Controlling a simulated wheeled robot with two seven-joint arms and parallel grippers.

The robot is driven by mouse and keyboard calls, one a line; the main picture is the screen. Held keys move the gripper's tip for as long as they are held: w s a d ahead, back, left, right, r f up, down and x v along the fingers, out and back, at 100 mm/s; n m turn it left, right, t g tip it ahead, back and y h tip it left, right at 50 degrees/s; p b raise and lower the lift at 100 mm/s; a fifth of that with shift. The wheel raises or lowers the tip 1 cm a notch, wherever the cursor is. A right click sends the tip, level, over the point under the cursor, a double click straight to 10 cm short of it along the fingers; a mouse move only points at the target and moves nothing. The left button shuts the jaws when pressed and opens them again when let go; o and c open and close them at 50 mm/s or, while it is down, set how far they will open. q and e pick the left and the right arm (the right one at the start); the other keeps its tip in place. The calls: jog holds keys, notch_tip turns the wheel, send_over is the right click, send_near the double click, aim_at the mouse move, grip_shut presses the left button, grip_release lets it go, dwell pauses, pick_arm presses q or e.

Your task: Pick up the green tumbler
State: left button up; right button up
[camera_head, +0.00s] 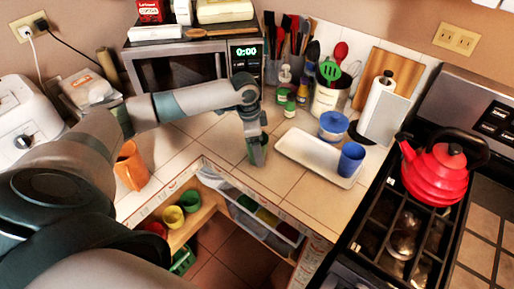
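The green tumbler (250,148) stands on the tiled counter in front of the microwave, mostly hidden behind my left gripper (257,152). My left gripper points down at the tumbler, with a grey finger across its front. Only dark green parts show beside the finger. Whether the fingers are closed on it is not clear. My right gripper is not in view.
The microwave (180,68) is behind. Below the counter's front edge is an open drawer (262,222).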

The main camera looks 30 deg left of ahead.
pick_arm(q)
jog(key=shift+w+d+f+p, duration=0.15)
jog(key=shift+f+p, duration=0.2)
jog(key=shift+f, duration=1)
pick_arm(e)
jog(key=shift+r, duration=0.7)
pick_arm(q)
jog(key=shift+c, duration=0.2)
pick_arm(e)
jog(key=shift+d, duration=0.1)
pick_arm(q)
jog(key=c, duration=1.1)
jog(key=shift+r, duration=0.15)
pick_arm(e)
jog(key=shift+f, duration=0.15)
